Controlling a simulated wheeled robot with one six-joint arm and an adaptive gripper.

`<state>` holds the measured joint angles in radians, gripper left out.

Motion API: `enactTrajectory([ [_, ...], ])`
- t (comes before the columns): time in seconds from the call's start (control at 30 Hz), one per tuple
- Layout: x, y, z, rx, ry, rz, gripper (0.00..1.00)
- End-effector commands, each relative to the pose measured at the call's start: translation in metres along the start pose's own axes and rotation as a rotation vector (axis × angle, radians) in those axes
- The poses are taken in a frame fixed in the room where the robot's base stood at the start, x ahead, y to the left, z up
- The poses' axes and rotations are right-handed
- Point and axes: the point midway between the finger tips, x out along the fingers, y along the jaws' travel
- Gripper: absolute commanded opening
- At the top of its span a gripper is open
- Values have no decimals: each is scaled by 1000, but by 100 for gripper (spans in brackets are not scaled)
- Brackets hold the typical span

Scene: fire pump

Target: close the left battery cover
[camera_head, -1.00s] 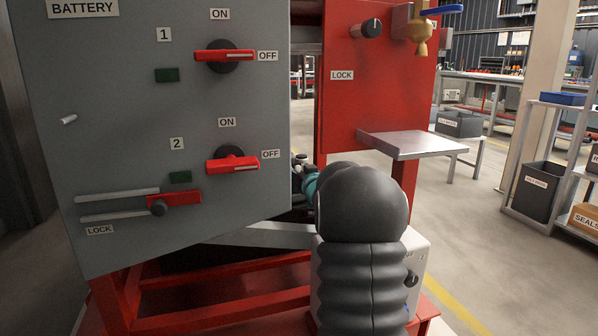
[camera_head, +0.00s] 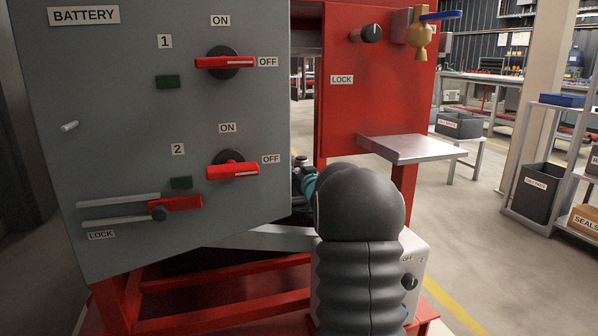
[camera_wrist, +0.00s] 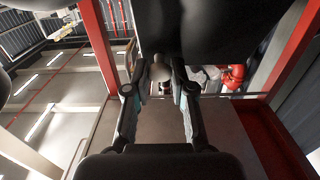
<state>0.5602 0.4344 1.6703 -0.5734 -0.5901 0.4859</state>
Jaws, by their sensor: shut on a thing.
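A grey panel labelled BATTERY (camera_head: 105,115) fills the left of the head view. It carries two red switches, number 1 (camera_head: 225,62) and number 2 (camera_head: 233,170), both with OFF at their right. A red slide handle (camera_head: 175,203) sits by the LOCK label low on it. My gripper's teal part (camera_head: 309,184) shows by the panel's right edge, with the rest hidden by my arm and the panel. In the wrist view my gripper (camera_wrist: 162,84) has its fingers on either side of a round grey knob (camera_wrist: 161,72), below a dark surface (camera_wrist: 215,35). The exact contact is unclear.
A red panel (camera_head: 375,105) with a black knob and a brass valve stands right of a gap. A metal shelf (camera_head: 405,146) juts from it. Red frame bars (camera_head: 230,288) run below the grey panel. Open floor lies to the right, before a rack with bins.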

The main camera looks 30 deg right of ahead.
Motion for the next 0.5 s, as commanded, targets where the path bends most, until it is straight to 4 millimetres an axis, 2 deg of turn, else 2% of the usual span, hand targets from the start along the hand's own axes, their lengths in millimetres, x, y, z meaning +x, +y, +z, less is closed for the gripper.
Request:
enactTrajectory([
  [0.17, 5, 0, -7, 1, -52, -1, 0],
  [0.5, 10, 0, 0, -1, -115, 0, 0],
])
